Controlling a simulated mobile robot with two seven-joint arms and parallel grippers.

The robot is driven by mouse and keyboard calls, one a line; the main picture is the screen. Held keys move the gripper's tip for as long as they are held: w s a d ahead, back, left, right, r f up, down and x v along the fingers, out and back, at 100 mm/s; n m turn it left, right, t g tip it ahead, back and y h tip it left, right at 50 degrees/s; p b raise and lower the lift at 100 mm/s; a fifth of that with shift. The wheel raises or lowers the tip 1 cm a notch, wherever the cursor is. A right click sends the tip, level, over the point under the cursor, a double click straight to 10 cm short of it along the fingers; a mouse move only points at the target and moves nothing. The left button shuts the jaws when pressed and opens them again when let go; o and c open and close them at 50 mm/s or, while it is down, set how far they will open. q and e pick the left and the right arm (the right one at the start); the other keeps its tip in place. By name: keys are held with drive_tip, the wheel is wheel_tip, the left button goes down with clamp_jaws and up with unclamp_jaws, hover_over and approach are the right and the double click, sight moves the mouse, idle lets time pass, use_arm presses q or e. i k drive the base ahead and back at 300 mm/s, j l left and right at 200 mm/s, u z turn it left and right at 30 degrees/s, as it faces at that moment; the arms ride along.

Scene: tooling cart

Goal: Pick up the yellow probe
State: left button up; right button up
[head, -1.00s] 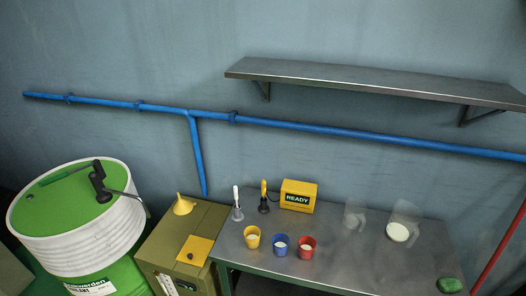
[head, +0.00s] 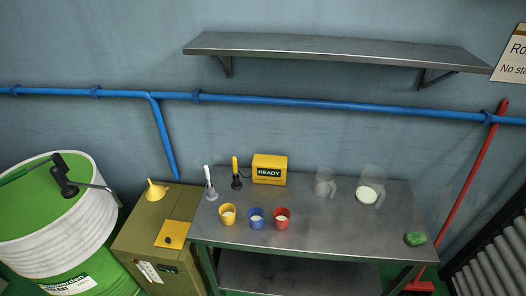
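The yellow probe (head: 235,165) stands upright in a dark holder (head: 237,183) near the back left of the metal table. It is just left of a yellow box (head: 270,169) with a display reading READY, and a dark cable seems to run between them. A white-handled tool (head: 207,175) stands in a grey holder to the left of the probe. Neither of my grippers shows in the head view.
Yellow (head: 227,216), blue (head: 256,220) and red (head: 281,219) cups stand in front of the probe. Two clear jugs and a green lump (head: 415,239) are to the right. A shelf (head: 330,49) hangs above. A drum (head: 55,215) and olive cabinet (head: 150,238) stand left.

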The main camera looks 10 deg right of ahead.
sight(235, 165)
drive_tip(key=i+j+z, duration=1.55)
drive_tip(key=j, duration=0.4)
drive_tip(key=k+l, duration=0.05)
